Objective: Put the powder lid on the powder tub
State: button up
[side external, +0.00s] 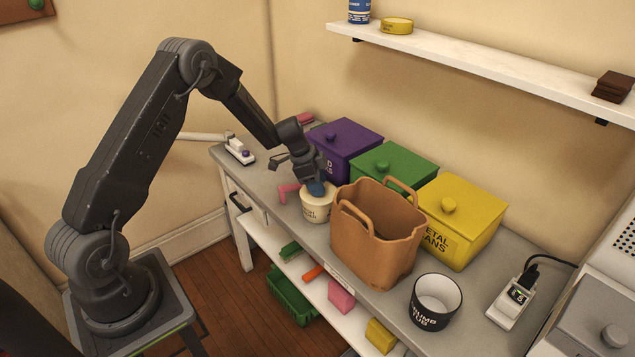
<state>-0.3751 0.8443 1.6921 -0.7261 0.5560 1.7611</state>
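A cream tub with dark lettering (316,209) stands on the grey counter, left of the tan basket. I take it for the powder tub, but its label is too small to read fully. A small blue rounded piece (317,188), possibly the powder lid or part of it, shows at the tub's top, directly under my gripper (316,181). My gripper points down over the tub. Its fingertips are small and dark, so I cannot tell whether they are closed on the blue piece. I also cannot tell whether that piece touches the rim.
The tan handled basket (372,248) stands close right of the tub. Purple (345,150), green (396,170) and yellow (462,222) lidded bins line the wall. A pink item (288,190) is just left of the tub. A crumb tub (434,303) stands at the front right.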

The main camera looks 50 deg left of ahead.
aim_at(307, 191)
dwell(0.3)
jog(key=o, duration=0.6)
jog(key=shift+c, duration=0.2)
jog(key=shift+r, duration=0.15)
jog(key=v, duration=0.7)
jog(key=shift+r, duration=0.35)
jog(key=shift+s+a, duration=0.1)
jog(key=s+d+r+n+y, duration=0.1)
jog(key=s+d+r+n, duration=0.1)
jog(key=s+d+r, duration=0.5)
jog(key=s+d+r+n, duration=0.1)
jog(key=s+d+r, duration=0.35)
jog(key=r, duration=0.45)
jog(key=s+d+r+n+t+y, duration=0.1)
jog(key=s+d+n, duration=0.1)
jog(key=s, duration=0.6)
jog(key=s+d+r+n+t+y, duration=0.1)
jog(key=s+d+r+n, duration=0.1)
jog(key=s, duration=0.7)
jog(key=shift+s+d+r+n, duration=0.2)
jog(key=shift+s+d+n, duration=0.1)
jog(key=shift+d+n, duration=0.5)
